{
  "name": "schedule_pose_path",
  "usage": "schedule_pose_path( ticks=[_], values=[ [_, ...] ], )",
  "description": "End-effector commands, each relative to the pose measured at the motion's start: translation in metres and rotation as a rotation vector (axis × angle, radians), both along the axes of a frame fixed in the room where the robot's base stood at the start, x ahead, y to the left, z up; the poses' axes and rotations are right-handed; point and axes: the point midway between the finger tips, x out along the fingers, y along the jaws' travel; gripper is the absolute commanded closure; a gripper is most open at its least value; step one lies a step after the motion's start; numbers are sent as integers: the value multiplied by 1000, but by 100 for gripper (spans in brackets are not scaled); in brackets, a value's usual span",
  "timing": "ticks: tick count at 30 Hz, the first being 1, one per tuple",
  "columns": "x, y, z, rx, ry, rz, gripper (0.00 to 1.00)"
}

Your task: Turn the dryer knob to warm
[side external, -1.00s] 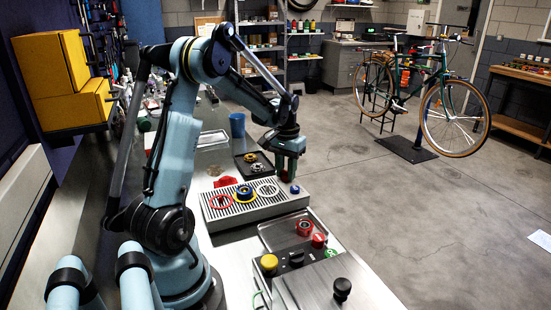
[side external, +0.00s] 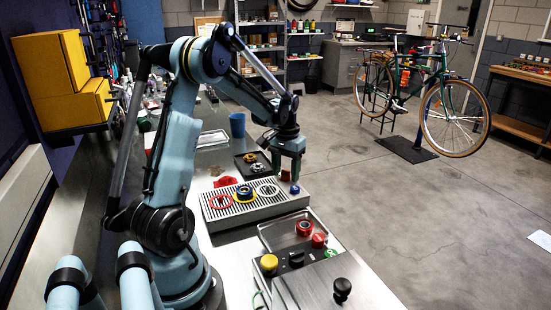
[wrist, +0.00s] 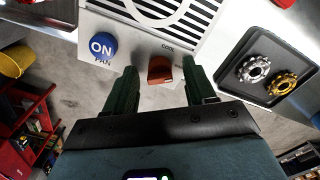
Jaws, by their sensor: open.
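The dryer knob is a small orange-red block (wrist: 160,70) on the front of the dryer's pale panel in the wrist view, below the word COOL. A second label to its right is mostly hidden by a finger. My gripper (wrist: 162,80) is open, with one dark green finger on each side of the knob and a visible gap on both sides. In the side view my gripper (side external: 289,171) is at the right end of the slatted dryer (side external: 218,216), with a bit of orange between its fingers. I cannot tell how deep the fingertips reach.
A blue ON button marked FAN (wrist: 102,45) sits left of the knob. A black tray (wrist: 268,70) with a silver and a gold cog lies to the right. Red and yellow rings rest on the dryer slats. A blue cup (side external: 237,125) stands farther back.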

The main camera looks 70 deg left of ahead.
Motion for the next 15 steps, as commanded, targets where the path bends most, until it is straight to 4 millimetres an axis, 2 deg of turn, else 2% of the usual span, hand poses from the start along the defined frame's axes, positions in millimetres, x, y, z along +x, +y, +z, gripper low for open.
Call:
schedule_pose_path(
  ticks=[5,8,15],
  values=[
    [0,0,5,0,0,0,45],
    [0,0,15,0,0,0,45],
    [0,0,58,0,0,0,45]
  ],
)
